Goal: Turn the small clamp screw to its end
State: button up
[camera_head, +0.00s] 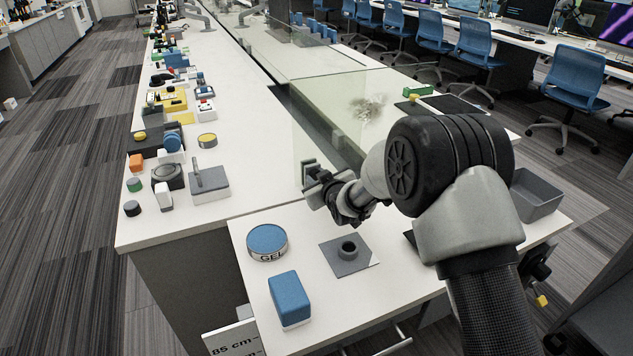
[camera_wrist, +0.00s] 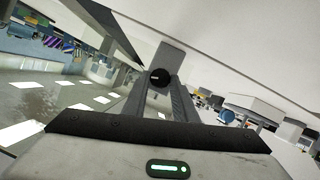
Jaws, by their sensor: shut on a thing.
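The small clamp screw shows in the wrist view as a round black knob (camera_wrist: 160,77) with a short white mark on its face. It sits between my fingertips, in front of a grey clamp block (camera_wrist: 173,54). In the head view the grey clamp (camera_head: 310,170) is at the lower edge of the glass panel (camera_head: 343,105). My gripper (camera_head: 322,192) reaches it from the right and is shut on the screw. In the head view my gripper hides the screw. I cannot tell how far the screw is turned.
On the near table stand a round tin marked GEL (camera_head: 267,240), a blue box (camera_head: 289,296) and a dark square plate (camera_head: 372,256) with a ring. A grey bin (camera_head: 536,196) is at the right. Many small items crowd the long left table.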

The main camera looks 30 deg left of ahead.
jog(key=m, duration=0.1)
jog(key=m+g+y, duration=0.1)
jog(key=m+g, duration=0.1)
jog(key=m, duration=0.1)
jog(key=shift+w+d, duration=0.35)
jog(key=shift+w+m+g+y, duration=0.1)
jog(key=shift+m+g+y, duration=0.7)
jog(key=shift+m, duration=0.4)
jog(key=shift+f+m+y, duration=0.1)
jog(key=shift+m+y, duration=0.2)
jog(key=shift+m, duration=0.1)
jog(key=o, duration=1)
jog(key=shift+o, duration=0.2)
